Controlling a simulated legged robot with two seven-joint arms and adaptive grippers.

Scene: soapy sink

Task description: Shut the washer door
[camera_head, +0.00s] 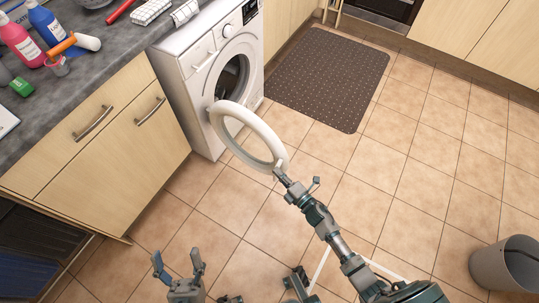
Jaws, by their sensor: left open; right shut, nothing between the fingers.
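A white washer (188,62) stands under the counter at the upper left. Its round door (227,123), a white ring, is swung wide open toward the floor, and the dark drum opening (228,80) shows. My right gripper (280,172) is shut with nothing between its fingers, at the free edge of the door; its tips seem to touch the rim, though exact contact is hard to tell. My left gripper (179,262) is open and empty at the bottom, low in front of the wooden cabinet and apart from the door.
Wooden cabinets (92,152) and a grey counter (100,60) with several bottles line the left. A dark mat (328,80) lies right of the washer. A grey bin (505,264) stands at the lower right. The tiled floor (400,190) between is clear.

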